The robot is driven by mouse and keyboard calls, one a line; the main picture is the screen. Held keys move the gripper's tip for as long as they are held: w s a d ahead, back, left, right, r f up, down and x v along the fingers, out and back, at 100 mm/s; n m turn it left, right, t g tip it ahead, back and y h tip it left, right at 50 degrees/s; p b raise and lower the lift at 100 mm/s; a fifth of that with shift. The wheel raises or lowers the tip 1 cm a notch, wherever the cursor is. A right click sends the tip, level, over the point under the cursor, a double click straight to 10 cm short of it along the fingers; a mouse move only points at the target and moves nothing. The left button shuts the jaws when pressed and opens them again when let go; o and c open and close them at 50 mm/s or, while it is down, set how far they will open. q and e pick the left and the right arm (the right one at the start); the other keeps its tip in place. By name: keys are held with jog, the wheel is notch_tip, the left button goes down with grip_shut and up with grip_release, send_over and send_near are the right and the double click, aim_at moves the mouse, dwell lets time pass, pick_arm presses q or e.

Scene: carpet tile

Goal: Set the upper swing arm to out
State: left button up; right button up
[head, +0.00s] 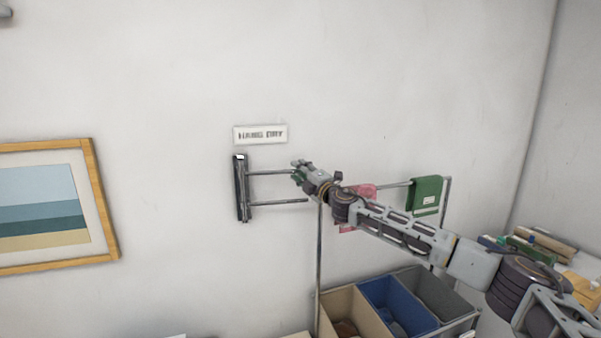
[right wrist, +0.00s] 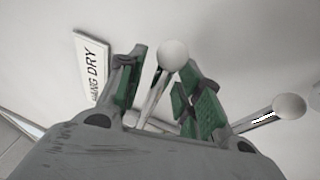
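A dark upright bracket (head: 242,187) on the wall carries two thin swing arms, both reaching to the right in the head view. The upper swing arm (head: 270,172) ends at my right gripper (head: 299,173). In the right wrist view the upper arm's rod (right wrist: 154,98), with a white ball tip, runs between the two green-padded fingers of my right gripper (right wrist: 168,90). The fingers stand apart with gaps beside the rod. The lower swing arm (head: 280,204) is free; its ball tip (right wrist: 290,105) shows right of the fingers. My left gripper is not in view.
A "HANG DRY" sign (head: 260,134) is above the bracket. Right of it stands a rail with a green cloth (head: 426,195) and a pink cloth (head: 364,190), over sorting bins (head: 385,300). A framed picture (head: 88,200) hangs left. The wall between is clear.

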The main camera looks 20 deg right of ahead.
grip_shut()
dwell(0.5)
